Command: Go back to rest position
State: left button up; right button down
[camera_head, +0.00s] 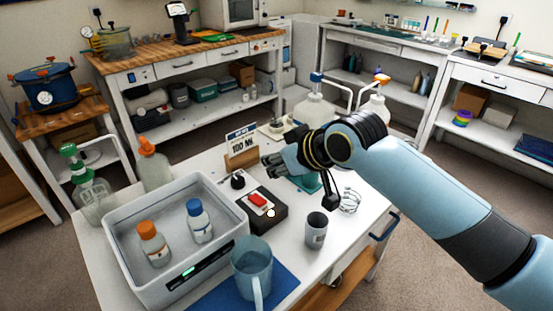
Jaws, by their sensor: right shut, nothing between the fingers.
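My right arm comes in from the right over the white table (185,172). My right gripper (268,160) is shut and empty. It is above the table's far part, just right of the small sign (241,143) on a wooden block. It points left. The gripper partly hides what stands behind it, including the lower part of the clear pump bottles. My left gripper is not in view.
A grey tub (122,262) holds an orange-capped bottle (152,244) and a blue-capped bottle (199,221). A clear jug (251,271) stands on a blue mat (286,283). A black scale (272,217), a grey cup (316,231) and pump bottles (153,168) stand near.

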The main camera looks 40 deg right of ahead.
jog(key=shift+s+r, duration=0.3)
jog(key=shift+r, duration=0.05)
dwell(0.3)
jog(key=s+a+g+h, duration=0.15)
jog(key=s+g, duration=0.55)
jog(key=s, duration=1.8)
jog(key=s+d+f+b, duration=0.1)
jog(key=f+b, duration=0.2)
jog(key=f, duration=0.9)
jog(key=s+d+f+m+g+b, duration=0.1)
jog(key=f+b, duration=0.1)
jog(key=f, duration=1.1)
jog(key=s+d+f+b, duration=0.1)
jog(key=f+b, duration=0.2)
jog(key=f, duration=0.9)
jog(key=s+f+g+b, duration=0.1)
jog(key=s+f+b, duration=0.4)
jog(key=s+f, duration=1.2)
jog(key=shift+d+f+h, duration=0.35)
jog(key=shift+d+f, duration=0.05)
jog(key=shift+f, duration=0.4)
